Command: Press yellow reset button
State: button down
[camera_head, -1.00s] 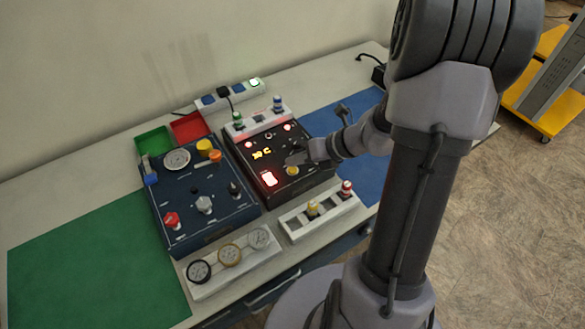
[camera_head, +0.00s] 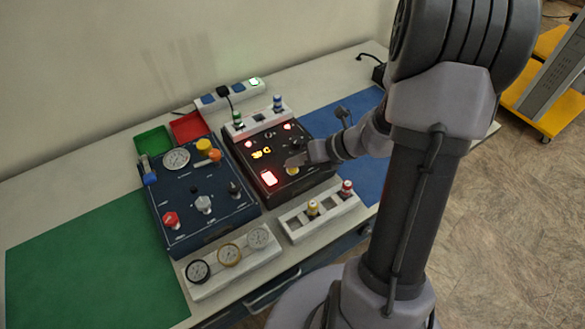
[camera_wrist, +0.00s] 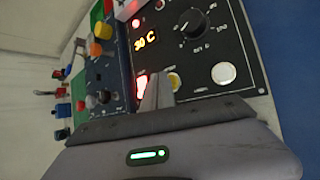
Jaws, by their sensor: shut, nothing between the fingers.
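The yellow reset button (camera_head: 292,170) is on the front part of the black control panel (camera_head: 309,183). In the wrist view the yellow button (camera_wrist: 175,81) shows just right of my fingertips and is partly hidden by them. My gripper (camera_head: 292,162) is shut and empty, with its fingers over the panel close beside the button. In the wrist view the closed fingers (camera_wrist: 157,92) point at the panel between a lit red switch (camera_wrist: 142,86) and the yellow button. I cannot tell whether the fingertips touch the panel or the button.
The panel has a black knob (camera_wrist: 191,23), a pale round button (camera_wrist: 223,73) and a lit orange display (camera_head: 261,153). A blue panel (camera_head: 187,225) with knobs stands to its left. A gauge strip (camera_head: 207,288) and a white socket strip (camera_head: 325,220) lie in front.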

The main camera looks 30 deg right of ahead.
aim_at(296, 170)
jog(key=shift+f+b, duration=0.3)
jog(key=shift+f, duration=0.1)
dwell(0.3)
jog(key=shift+r, duration=0.1)
jog(key=shift+r+p, duration=0.75)
jog(key=shift+p, duration=0.1)
notch_tip(296, 170, up, 5)
jog(key=p, duration=0.5)
jog(key=shift+r, duration=0.1)
dwell(0.3)
